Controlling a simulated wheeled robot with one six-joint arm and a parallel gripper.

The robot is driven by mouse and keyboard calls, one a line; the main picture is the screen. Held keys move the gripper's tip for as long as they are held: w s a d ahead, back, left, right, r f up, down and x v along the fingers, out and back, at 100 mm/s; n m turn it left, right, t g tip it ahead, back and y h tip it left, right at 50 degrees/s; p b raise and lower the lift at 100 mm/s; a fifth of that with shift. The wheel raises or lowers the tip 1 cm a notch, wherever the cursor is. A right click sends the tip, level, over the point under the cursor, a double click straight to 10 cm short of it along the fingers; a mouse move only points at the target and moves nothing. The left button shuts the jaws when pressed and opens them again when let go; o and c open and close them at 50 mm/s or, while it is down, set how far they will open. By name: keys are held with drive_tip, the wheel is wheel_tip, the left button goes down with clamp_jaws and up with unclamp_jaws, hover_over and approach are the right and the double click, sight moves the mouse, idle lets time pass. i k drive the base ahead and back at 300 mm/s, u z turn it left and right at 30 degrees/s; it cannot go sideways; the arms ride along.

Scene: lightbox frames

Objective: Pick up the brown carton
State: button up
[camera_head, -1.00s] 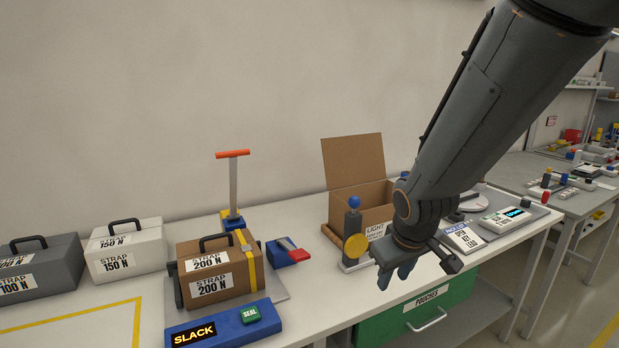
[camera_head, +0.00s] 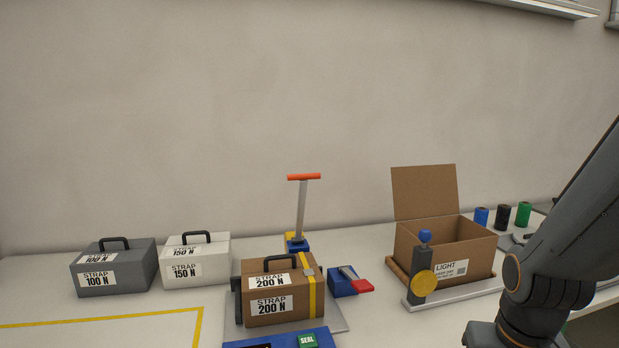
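The brown carton (camera_head: 268,317) has a black handle on top, labels reading "STRAP 200 N" and a yellow strap around its right part. It sits on a grey plate (camera_head: 335,321) on the bench. An open cardboard box (camera_head: 415,243) labelled "LIGHT" stands farther right with its lid up. My arm comes in at the right edge, well to the right of the brown carton. The gripper's fingers are below the picture's bottom edge, so I cannot see whether they are open or shut.
A grey case (camera_head: 142,276) marked 100 N and a white case (camera_head: 216,265) marked 150 N stand at left. An orange-handled tool (camera_head: 302,210) stands behind the carton, and a blue block with a red lever (camera_head: 343,281) is beside it. A yellow-outlined area (camera_head: 100,333) at front left is clear.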

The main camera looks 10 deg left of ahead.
sight(276, 289)
drive_tip(key=z, duration=3.15)
drive_tip(key=k, duration=1.25)
drive_tip(key=u, duration=2.45)
drive_tip(key=i, duration=0.5)
drive_tip(key=z, duration=0.15)
